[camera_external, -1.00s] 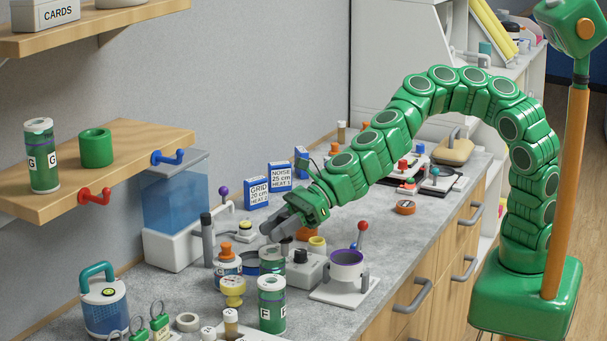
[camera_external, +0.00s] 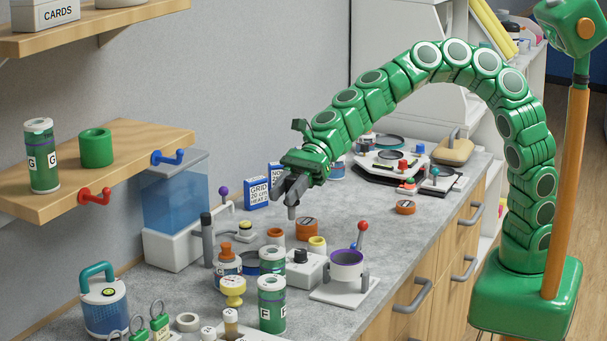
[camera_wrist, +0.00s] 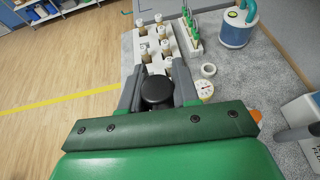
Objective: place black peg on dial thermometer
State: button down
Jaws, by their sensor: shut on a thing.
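My gripper (camera_external: 291,208) is raised above the counter, fingers pointing down. In the wrist view my gripper (camera_wrist: 158,92) is shut on the black peg (camera_wrist: 157,90), whose round dark top shows between the two grey fingers. The peg's lower part is hidden there, and it is hard to tell from the fingers in the external view. The dial thermometer (camera_wrist: 205,90), a round white face with red marks and a yellowish rim, lies right of the fingers. In the external view it seems to be the yellow round piece (camera_external: 233,287) on the counter, nearer the camera and apart from the gripper.
Green jars (camera_external: 272,305), a white box with a black knob (camera_external: 303,268) and a purple-rimmed cup (camera_external: 346,262) crowd the counter around the thermometer. An orange round piece (camera_external: 306,229) sits below the gripper. A wooden shelf (camera_external: 130,150) juts out at left.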

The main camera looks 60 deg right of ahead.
jog(key=w+a+f, duration=0.4)
jog(key=a+f, duration=0.1)
jog(key=w+a+f, duration=0.5)
jog(key=shift+w+f, duration=0.2)
jog(key=shift+f, duration=1.3)
jog(key=c, duration=0.8)
grip_release()
jog(key=shift+f, duration=0.1)
